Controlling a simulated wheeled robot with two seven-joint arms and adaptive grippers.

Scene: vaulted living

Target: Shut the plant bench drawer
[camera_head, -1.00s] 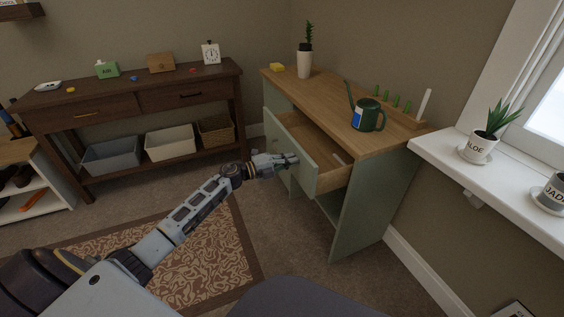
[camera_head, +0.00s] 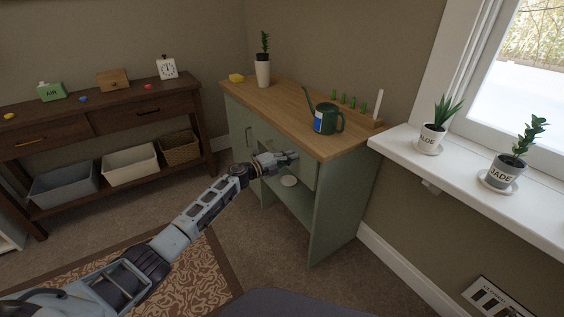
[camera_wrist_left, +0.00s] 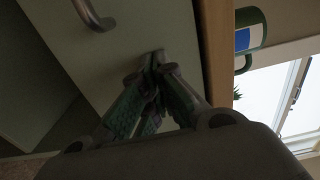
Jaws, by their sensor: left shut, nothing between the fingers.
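The plant bench (camera_head: 335,195) is green with a wooden top, and stands against the back right wall. Its drawer front (camera_head: 302,172) appears flush or nearly flush under the top; my gripper hides part of it, so a small gap cannot be ruled out. My left gripper (camera_head: 294,155) is shut and empty, with its fingertips at the drawer front. In the left wrist view the closed fingers (camera_wrist_left: 157,58) meet the pale green front (camera_wrist_left: 130,35), and a metal handle (camera_wrist_left: 92,14) shows at upper left. My right gripper is not in view.
A green watering can (camera_head: 326,119), a potted plant (camera_head: 263,72) and a yellow sponge (camera_head: 236,77) stand on the bench top. A windowsill (camera_head: 440,175) with two pots juts out at right. A dark console table (camera_head: 90,125) stands at left.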

